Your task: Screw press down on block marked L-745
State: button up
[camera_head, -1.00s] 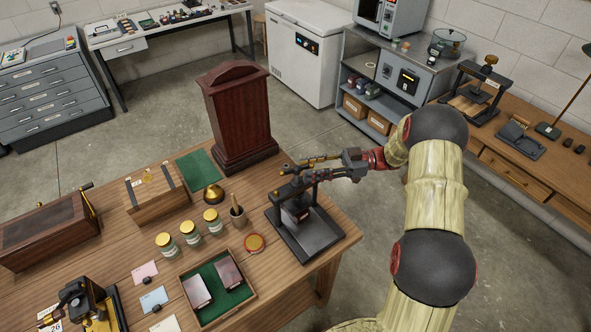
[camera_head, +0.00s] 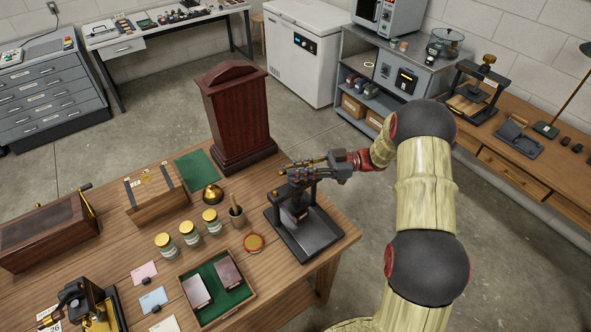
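A small black screw press (camera_head: 318,236) stands on the near wooden table, close to its right end. A dark block (camera_head: 299,213) sits in its frame under the screw; any marking on it is too small to read. My gripper (camera_head: 300,172) reaches in from the right at the top of the press, at the height of its brass-tipped handle bar. The fingers overlap the bar, so I cannot tell whether they touch or grip it. The gripper hides part of the press top.
A dark red wooden cabinet (camera_head: 238,115) stands just behind the press. A mortar (camera_head: 237,216), an orange-lidded tin (camera_head: 254,243) and a green-lined tray (camera_head: 214,318) lie to its left. Another press (camera_head: 463,107) stands on the right-hand bench (camera_head: 505,165).

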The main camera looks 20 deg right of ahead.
grip_shut()
jog(key=shift+m+t+b, duration=0.3)
jog(key=shift+t+b, duration=0.1)
jog(key=shift+t, duration=0.1)
jog(key=m+t+h+b, duration=0.1)
jog(key=m+t+b, duration=0.1)
jog(key=t+b, duration=0.1)
jog(key=m+t+h+b, duration=0.1)
jog(key=m+t+b, duration=0.1)
jog(key=t+b, duration=0.1)
jog(key=shift+s+f, duration=0.1)
jog(key=shift+f, duration=0.1)
jog(key=m+t+h+b, duration=0.2)
jog(key=t+b, duration=0.1)
jog(key=b, duration=0.2)
jog(key=shift+m+h, duration=0.3)
jog(key=m+t+h+b, duration=0.3)
jog(key=b, duration=0.4)
jog(key=shift+a+h+b, duration=0.1)
jog(key=shift+h+b, duration=0.25)
jog(key=shift+h, duration=0.05)
jog(key=m+t+h+b, duration=0.2)
jog(key=h+b, duration=0.1)
jog(key=shift+r, duration=0.15)
jog(key=shift+r+m+t+h+b, duration=0.15)
jog(key=shift+m+t+h+b, duration=0.4)
jog(key=shift+m+h, duration=1.1)
jog(key=shift+h, duration=1.05)
jog(key=o, duration=0.5)
grip_release()
